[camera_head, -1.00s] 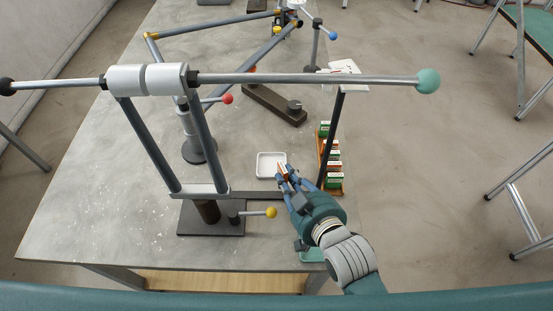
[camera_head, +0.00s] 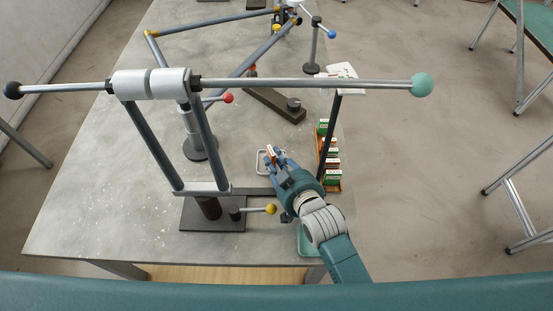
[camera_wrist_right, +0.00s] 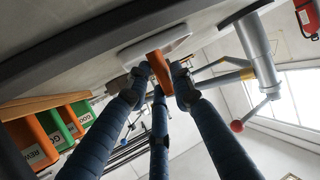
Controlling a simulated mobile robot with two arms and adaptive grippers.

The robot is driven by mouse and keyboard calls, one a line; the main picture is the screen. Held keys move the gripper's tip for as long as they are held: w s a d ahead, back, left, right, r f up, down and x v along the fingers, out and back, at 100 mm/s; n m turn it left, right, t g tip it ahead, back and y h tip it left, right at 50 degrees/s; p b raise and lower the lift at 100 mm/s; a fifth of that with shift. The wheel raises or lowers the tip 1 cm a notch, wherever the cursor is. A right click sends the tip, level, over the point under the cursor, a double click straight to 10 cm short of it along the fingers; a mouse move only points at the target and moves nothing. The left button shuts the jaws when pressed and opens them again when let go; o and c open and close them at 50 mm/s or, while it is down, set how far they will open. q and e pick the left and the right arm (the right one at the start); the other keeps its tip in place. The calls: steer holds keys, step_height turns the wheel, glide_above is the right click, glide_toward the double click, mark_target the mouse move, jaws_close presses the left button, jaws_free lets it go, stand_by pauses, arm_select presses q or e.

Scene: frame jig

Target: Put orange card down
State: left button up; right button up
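My right gripper (camera_head: 276,158) is shut on the orange card (camera_head: 269,151). In the right wrist view, the card (camera_wrist_right: 160,72) stands between the blue fingers (camera_wrist_right: 158,88), its orange side facing the camera. The small white tray (camera_head: 260,168) is on the grey table. The gripper and card are in front of much of it in the head view. In the wrist view the tray (camera_wrist_right: 132,54) is directly behind the card; I cannot tell whether they touch. My left gripper is not in view.
An orange rack (camera_head: 340,184) with several green and orange cards stands right of the gripper. A tall metal frame (camera_head: 160,145) with a long crossbar stands at the left. A yellow-knobbed lever (camera_head: 271,209) is close to my right arm. Bare table lies left of the frame.

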steer(key=shift+o, duration=0.6)
steer(key=shift+s+d, duration=0.1)
steer(key=shift+s, duration=0.2)
steer(key=b+v, duration=0.1)
steer(key=v, duration=1)
steer(key=shift+s+r, duration=0.15)
steer(key=shift+r, duration=0.15)
